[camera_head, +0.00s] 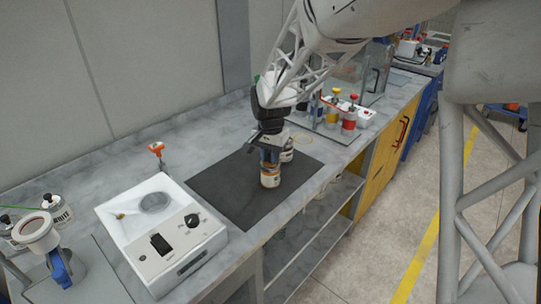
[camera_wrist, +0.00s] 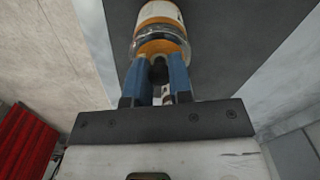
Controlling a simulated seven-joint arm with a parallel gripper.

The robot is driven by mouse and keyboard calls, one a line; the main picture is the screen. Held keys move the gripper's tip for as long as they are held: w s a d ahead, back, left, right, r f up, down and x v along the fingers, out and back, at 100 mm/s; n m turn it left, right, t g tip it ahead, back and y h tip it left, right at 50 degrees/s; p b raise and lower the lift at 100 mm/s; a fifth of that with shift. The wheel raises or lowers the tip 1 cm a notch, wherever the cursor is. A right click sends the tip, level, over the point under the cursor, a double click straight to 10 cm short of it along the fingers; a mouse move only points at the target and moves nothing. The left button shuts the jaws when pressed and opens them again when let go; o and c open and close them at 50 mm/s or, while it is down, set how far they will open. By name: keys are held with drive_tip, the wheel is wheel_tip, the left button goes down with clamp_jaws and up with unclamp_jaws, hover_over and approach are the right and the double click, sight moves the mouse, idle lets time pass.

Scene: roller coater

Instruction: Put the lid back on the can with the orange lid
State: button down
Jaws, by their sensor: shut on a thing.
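The can (camera_head: 270,180) with a white and orange label stands upright on the dark mat, directly below my gripper (camera_head: 270,160). In the wrist view the can's body (camera_wrist: 160,12) shows at the top, with a silvery rim. The orange lid (camera_wrist: 158,48) is at the tips of my blue fingers (camera_wrist: 159,72), which are shut on it. The lid is over the can's mouth and looks level with the rim. I cannot tell whether it is fully seated or a hair above. The fingers hide part of the lid.
A white scale-like device (camera_head: 160,230) is at the left front. Yellow and red containers (camera_head: 349,118) stand at the back right. The mat's left and front parts are clear.

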drive_tip(key=shift+c, duration=2.4)
unclamp_jaws()
drive_tip(key=shift+r, duration=0.2)
drive_tip(key=shift+r, duration=3.3)
clamp_jaws()
